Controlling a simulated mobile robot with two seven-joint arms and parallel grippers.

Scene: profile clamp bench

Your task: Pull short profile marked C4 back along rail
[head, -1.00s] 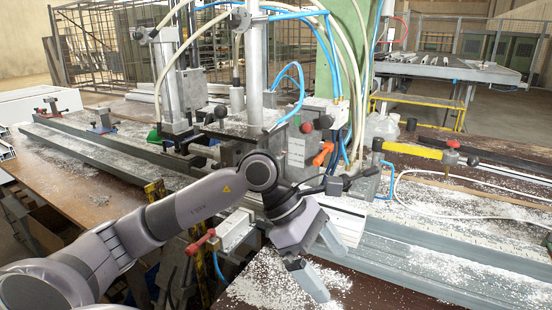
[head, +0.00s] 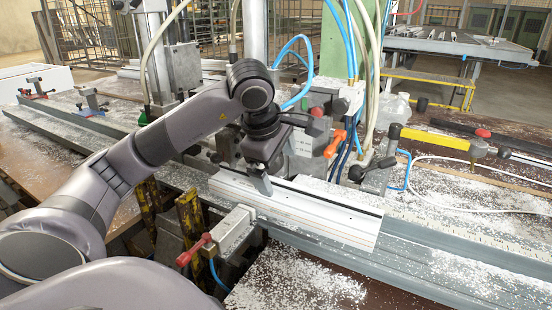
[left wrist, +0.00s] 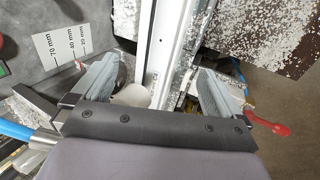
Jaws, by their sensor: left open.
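A short white profile (head: 318,212) with a dark groove along its back edge lies on the rail of the bench; I cannot read a C4 mark on it. My left gripper (head: 262,186) is over the profile's left end, one finger showing against it. In the left wrist view the left gripper (left wrist: 157,88) is open, with its fingers on either side of the white profile (left wrist: 173,45). I cannot tell whether the fingers touch it. My right gripper is not in view.
A red-handled clamp (head: 196,250) stands in front of the profile's left end. The clamp machine with hoses and an orange lever (head: 336,143) stands close behind. A yellow bar (head: 435,138) is at the right. The grey rail (head: 440,265) runs on right, strewn with white chips.

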